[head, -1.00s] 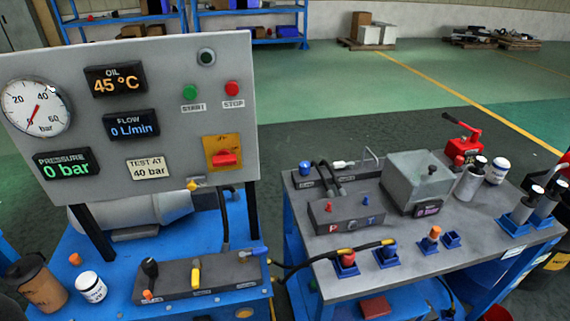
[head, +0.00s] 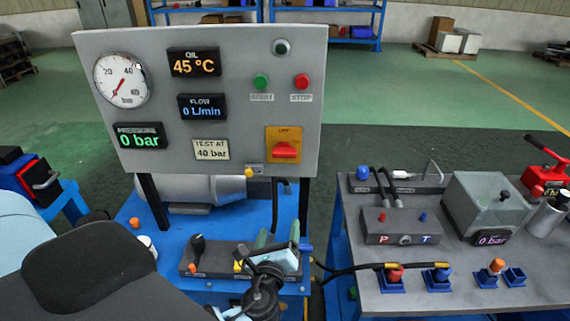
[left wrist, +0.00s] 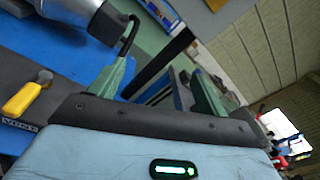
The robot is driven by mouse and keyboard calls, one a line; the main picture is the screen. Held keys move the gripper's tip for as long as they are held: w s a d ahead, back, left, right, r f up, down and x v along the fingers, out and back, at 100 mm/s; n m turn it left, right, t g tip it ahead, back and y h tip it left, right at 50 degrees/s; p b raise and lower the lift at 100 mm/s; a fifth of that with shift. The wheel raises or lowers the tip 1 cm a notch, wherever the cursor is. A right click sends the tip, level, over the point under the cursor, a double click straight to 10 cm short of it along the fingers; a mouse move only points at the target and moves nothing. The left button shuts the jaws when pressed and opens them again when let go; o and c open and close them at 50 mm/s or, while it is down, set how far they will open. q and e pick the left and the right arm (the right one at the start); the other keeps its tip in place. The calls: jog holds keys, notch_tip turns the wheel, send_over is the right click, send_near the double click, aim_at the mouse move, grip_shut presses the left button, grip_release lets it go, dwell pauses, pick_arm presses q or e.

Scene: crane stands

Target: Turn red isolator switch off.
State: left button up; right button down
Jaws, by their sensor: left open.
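The red isolator switch (head: 286,150) is on a yellow plate on the right lower part of the grey panel (head: 225,80). Its red handle lies level, and small lettering shows above it. My left gripper (head: 279,236) is in front of and below the panel, over the valve block, well below the switch and apart from it. In the left wrist view its green fingers (left wrist: 158,85) stand apart with nothing between them. The switch does not show in the left wrist view. My right gripper is out of view.
Green START (head: 261,81) and red STOP (head: 302,81) buttons sit above the switch. A valve block (head: 215,268) with levers stands on the blue bench below; its yellow lever (left wrist: 22,99) shows close to my left gripper. A grey table (head: 450,285) stands at right. The space before the panel is clear.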

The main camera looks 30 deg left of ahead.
aim_at(284, 156)
pick_arm(q)
jog(key=w+a+r+m+t+y, duration=0.1)
jog(key=w+r, duration=0.2)
jog(key=r, duration=0.2)
jog(key=w+a+r+m+t+y, duration=0.1)
jog(key=w+r+m+y, duration=0.1)
jog(key=r, duration=0.3)
jog(key=w+a+r+m+t+y+p, duration=0.1)
jog(key=w+a+r, duration=0.1)
jog(key=r, duration=0.3)
jog(key=shift+w+m+y, duration=0.3)
jog(key=shift+w+m, duration=0.1)
jog(key=shift+w, duration=0.45)
jog(key=shift+w+a+r, duration=0.1)
jog(key=shift+w+a, duration=0.25)
jog(key=shift+w, duration=0.15)
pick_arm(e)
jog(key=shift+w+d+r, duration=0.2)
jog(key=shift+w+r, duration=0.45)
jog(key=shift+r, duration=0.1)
pick_arm(q)
jog(key=shift+c, duration=0.5)
